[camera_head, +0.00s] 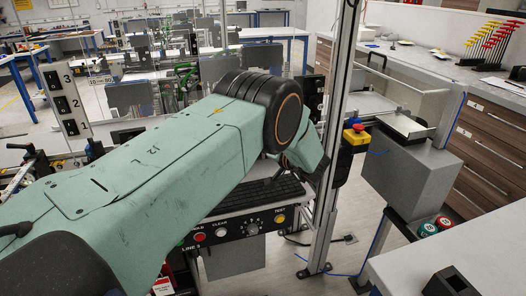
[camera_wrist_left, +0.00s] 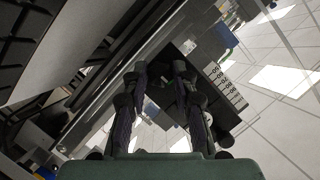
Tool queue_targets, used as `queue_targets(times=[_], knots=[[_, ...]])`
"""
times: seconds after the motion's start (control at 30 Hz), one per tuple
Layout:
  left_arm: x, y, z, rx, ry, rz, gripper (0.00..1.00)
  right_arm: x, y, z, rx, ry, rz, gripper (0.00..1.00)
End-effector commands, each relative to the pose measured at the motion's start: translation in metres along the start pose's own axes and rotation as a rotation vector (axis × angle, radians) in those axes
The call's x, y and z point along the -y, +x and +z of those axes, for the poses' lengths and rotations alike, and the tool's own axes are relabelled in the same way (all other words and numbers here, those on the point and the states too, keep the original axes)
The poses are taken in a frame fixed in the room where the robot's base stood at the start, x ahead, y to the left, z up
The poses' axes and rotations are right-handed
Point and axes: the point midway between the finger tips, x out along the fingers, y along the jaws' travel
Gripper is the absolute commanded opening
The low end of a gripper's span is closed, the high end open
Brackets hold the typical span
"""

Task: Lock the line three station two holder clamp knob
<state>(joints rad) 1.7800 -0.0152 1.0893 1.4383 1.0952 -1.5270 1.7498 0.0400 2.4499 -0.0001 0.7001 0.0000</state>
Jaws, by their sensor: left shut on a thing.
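My left arm (camera_head: 190,150) comes in from the left and crosses the middle of the head view. Its wrist bends down at the post, and its fingers are hidden there. In the left wrist view my left gripper (camera_wrist_left: 160,72) has its two dark fingers on either side of a small dark part, which seems to be the clamp knob (camera_wrist_left: 161,80). The fingers are shut on it. The knob's shape and its turned position are too dark to read. The holder around it cannot be made out clearly. My right gripper is not in view.
A metal post (camera_head: 333,130) stands close beside my left wrist. A panel with buttons marked LINE 3 (camera_head: 235,230) lies below the arm. A yellow box with a red stop button (camera_head: 356,136) is on the post's right. A sign numbered 3, 2, 1 (camera_head: 62,100) stands at left.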

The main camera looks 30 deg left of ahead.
Motion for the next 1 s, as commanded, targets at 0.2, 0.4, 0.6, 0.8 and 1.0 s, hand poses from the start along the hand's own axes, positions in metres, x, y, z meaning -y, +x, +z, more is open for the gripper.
queue_targets(times=[0.2, 0.4, 0.6, 0.8, 1.0], knots=[[0.001, -0.0006, -0.0048, -0.009, 0.023, -0.012, 0.0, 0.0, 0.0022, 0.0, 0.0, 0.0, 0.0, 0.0], [0.0014, -0.0007, -0.0053, -0.009, 0.026, -0.013, 0.0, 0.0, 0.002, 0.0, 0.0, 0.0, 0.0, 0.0], [0.0014, -0.0007, -0.0054, -0.01, 0.025, -0.013, 0.3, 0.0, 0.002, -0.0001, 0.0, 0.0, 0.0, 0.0], [0.0007, -0.0004, -0.0033, -0.006, 0.026, -0.012, 0.47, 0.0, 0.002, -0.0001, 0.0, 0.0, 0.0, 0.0], [0.0003, -0.0002, -0.0019, -0.004, 0.027, -0.011, 0.5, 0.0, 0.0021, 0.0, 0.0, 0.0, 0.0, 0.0]])
